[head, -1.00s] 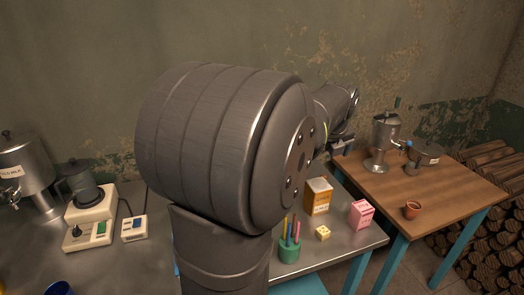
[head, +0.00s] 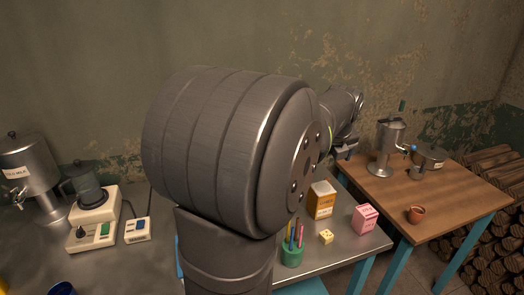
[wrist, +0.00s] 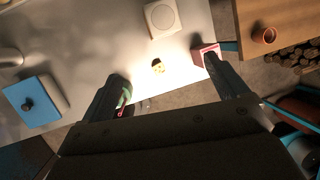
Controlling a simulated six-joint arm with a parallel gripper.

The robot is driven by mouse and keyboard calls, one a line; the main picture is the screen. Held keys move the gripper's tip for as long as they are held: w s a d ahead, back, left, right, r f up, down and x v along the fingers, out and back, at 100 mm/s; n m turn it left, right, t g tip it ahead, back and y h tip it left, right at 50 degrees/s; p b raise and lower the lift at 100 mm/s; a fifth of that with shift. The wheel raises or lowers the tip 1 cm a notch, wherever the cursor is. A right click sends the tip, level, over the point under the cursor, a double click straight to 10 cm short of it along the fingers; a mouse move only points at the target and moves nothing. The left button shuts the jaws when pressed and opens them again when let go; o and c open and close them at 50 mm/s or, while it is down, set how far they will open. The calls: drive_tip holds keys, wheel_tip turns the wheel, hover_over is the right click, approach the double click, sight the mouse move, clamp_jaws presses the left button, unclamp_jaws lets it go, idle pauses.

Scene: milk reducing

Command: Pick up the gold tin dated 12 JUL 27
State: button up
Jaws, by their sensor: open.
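A gold-orange box-shaped tin (head: 321,201) with a pale label stands on the metal table in the head view. Its date is too small to read. In the wrist view a pale square top with a round ring (wrist: 163,18) lies beyond the small yellow cube; it may be this tin seen from above, but I cannot be sure. My gripper (wrist: 168,76) is open and empty, its fingers pointing down over the table. In the head view my gripper (head: 347,149) shows partly behind my arm, above and to the right of the tin.
A yellow cube (head: 326,236), a pink carton (head: 365,219) and a green pen cup (head: 291,255) stand near the tin. In the wrist view the pink carton (wrist: 206,52) and green cup (wrist: 124,92) are close to the fingers. A wooden table (head: 455,200) stands right.

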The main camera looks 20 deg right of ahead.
drive_tip(key=n+g+h, duration=0.2)
drive_tip(key=n+g, duration=0.2)
drive_tip(key=n, duration=1.4)
approach(321, 188)
drive_tip(key=x, duration=0.5)
drive_tip(key=w+x, duration=0.1)
drive_tip(key=x, duration=0.2)
drive_tip(key=shift+a+f, duration=0.2)
drive_tip(key=shift+a, duration=0.1)
drive_tip(key=d+f, duration=0.1)
drive_tip(key=s+d+f, duration=0.1)
drive_tip(key=f, duration=0.1)
drive_tip(key=shift+d+f, duration=0.2)
drive_tip(key=shift+f, duration=0.15)
drive_tip(key=shift+w+d+f, duration=0.1)
drive_tip(key=shift+d+f, duration=0.1)
drive_tip(key=shift+f, duration=0.25)
drive_tip(key=shift+r, duration=0.1)
drive_tip(key=c, duration=1.4)
drive_tip(key=shift+c, duration=0.2)
